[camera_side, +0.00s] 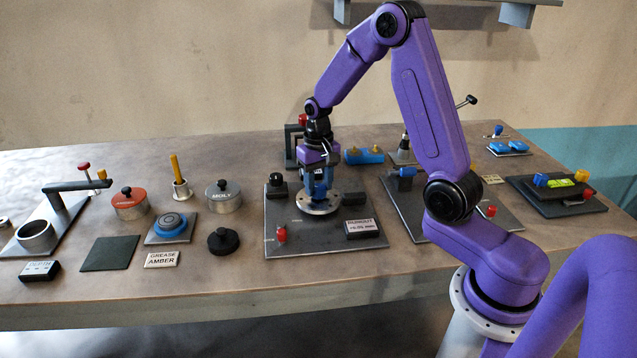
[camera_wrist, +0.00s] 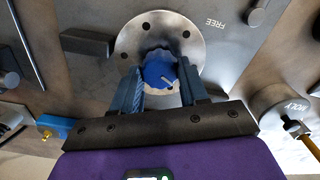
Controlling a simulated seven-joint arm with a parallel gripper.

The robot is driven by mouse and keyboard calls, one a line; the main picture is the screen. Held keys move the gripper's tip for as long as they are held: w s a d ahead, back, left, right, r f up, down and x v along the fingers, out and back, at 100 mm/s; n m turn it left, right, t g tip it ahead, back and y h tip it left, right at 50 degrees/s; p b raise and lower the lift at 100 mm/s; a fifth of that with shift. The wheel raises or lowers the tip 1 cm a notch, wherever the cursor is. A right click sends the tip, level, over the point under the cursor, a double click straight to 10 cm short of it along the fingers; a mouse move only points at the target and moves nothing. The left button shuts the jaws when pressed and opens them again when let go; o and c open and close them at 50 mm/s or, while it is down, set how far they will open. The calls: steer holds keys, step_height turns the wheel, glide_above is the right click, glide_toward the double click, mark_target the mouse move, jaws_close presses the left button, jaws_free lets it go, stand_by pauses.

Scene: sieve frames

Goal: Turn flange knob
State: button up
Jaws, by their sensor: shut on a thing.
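The flange (camera_wrist: 204,40) is a round silver metal disc with several dark holes. In the side view the flange (camera_side: 333,207) lies on a dark grey base plate (camera_side: 290,230). The blue knob (camera_wrist: 160,70) stands at the middle of the flange and has a white pointer mark. My gripper (camera_wrist: 162,80) reaches down over the flange, with its blue fingers shut on the knob, one on each side. In the side view my gripper (camera_side: 318,190) hides most of the knob.
A readout box (camera_side: 360,228), a red knob (camera_side: 281,234) and a black knob (camera_side: 276,180) stand on the same plate. The word FREE is printed beside the flange. To the left are lidded pots, a blue round part (camera_side: 171,226) and a black knobbed disc (camera_side: 223,240).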

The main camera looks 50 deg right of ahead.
mark_target(319, 187)
stand_by(0.3)
steer(key=o, duration=1.1)
steer(key=shift+c, duration=0.2)
step_height(319, 187, up, 18)
steer(key=shift+f, duration=0.25)
